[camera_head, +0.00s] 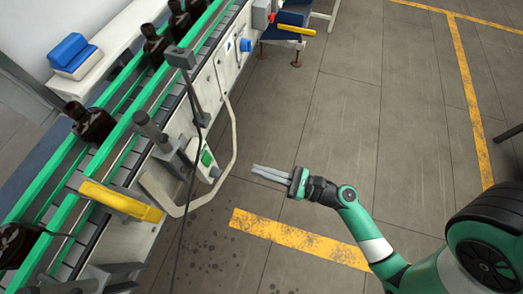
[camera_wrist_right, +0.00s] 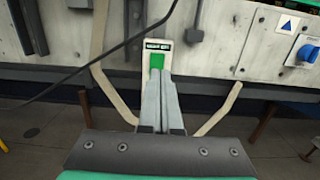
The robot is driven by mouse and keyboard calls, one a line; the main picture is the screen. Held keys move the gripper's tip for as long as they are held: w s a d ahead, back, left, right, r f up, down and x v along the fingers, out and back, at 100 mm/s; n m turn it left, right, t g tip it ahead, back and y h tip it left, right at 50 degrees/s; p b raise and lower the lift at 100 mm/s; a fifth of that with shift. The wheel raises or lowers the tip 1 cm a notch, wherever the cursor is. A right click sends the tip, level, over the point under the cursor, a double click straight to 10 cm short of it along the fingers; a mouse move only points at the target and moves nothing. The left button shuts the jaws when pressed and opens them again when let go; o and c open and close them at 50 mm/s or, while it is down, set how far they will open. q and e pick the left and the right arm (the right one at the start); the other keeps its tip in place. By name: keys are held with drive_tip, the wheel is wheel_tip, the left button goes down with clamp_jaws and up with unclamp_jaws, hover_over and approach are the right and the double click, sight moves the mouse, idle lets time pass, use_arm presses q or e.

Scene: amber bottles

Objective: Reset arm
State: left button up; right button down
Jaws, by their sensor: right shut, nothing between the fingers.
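My right arm comes in from the lower right in the head view. Its gripper (camera_head: 256,170) is shut and empty, held in the air over the floor to the right of the conveyor. In the right wrist view the two fingers (camera_wrist_right: 158,100) lie together and point at a control box (camera_wrist_right: 155,55) with a green button on the conveyor's side. The fingertips overlap the box in that view, and I cannot tell the gap there. In the head view the control box (camera_head: 205,160) is apart from the fingers. My left gripper is not in view.
Several amber bottles (camera_head: 92,122) stand on the conveyor (camera_head: 130,140) with green rails. A yellow bar (camera_head: 120,200) and a bent pale guard tube (camera_head: 234,130) stick out from its side. A dark cable (camera_head: 186,200) hangs there. The floor (camera_head: 340,120) on the right is clear.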

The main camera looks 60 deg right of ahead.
drive_tip(key=shift+s, duration=0.3)
idle(0.4)
